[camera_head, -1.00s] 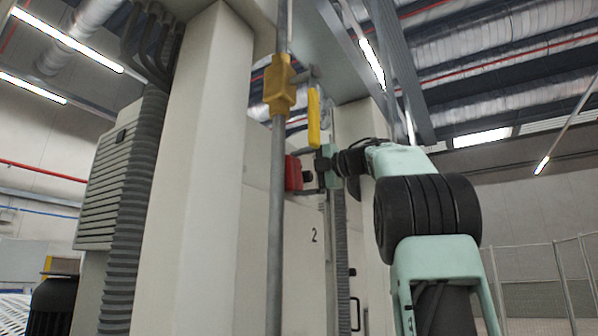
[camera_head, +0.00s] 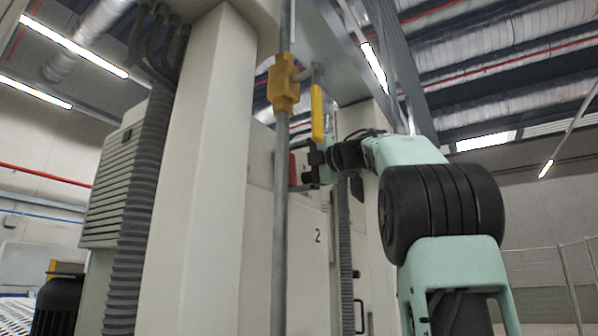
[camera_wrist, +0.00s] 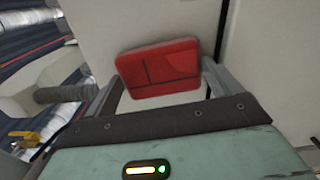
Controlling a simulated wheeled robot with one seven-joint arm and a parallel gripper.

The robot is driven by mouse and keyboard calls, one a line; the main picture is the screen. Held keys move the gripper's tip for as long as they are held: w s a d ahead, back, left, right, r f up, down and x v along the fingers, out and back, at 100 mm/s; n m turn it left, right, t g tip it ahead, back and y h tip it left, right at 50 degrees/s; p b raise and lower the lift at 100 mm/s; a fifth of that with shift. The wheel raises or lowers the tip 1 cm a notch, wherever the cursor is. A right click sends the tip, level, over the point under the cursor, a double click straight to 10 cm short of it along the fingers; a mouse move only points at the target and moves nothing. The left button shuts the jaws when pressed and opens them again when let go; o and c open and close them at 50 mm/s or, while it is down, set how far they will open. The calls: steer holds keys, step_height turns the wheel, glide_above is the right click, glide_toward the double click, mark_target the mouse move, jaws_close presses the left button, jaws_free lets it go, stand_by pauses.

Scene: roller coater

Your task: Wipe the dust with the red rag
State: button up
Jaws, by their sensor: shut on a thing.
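The red rag (camera_wrist: 160,68) shows in the wrist view as a flat, rounded red block between the two fingers of my gripper (camera_wrist: 160,84). My gripper is shut on it, and the rag lies close in front of a pale panel. I cannot tell whether it touches the panel. In the head view the rag (camera_head: 293,168) is a small red patch, partly hidden by the grey pipe and my gripper (camera_head: 308,172). I cannot make out any dust in either view.
A vertical grey pipe (camera_head: 280,220) with a yellow valve body (camera_head: 284,84) and yellow handle (camera_head: 317,113) stands in front of the cabinet. A white column (camera_head: 205,180) is to its left. A ribbed cable chain (camera_head: 343,240) hangs below my gripper. Open floor space lies right.

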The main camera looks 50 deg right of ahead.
mark_target(285, 156)
steer(key=shift+a, duration=1.4)
steer(key=shift+r+p, duration=0.9)
steer(key=shift+r, duration=0.5)
steer(key=d, duration=0.7)
steer(key=shift+w+d, duration=0.2)
steer(key=shift+d, duration=0.05)
steer(key=shift+f, duration=0.15)
steer(key=shift+s+a+b, duration=0.15)
steer(key=shift+a+b, duration=0.6)
steer(key=shift+a, duration=1.2)
steer(key=shift+s+a+b, duration=0.1)
steer(key=shift+a+b, duration=0.6)
steer(key=shift+a, duration=1.2)
steer(key=s, duration=0.6)
steer(key=shift+d, duration=0.3)
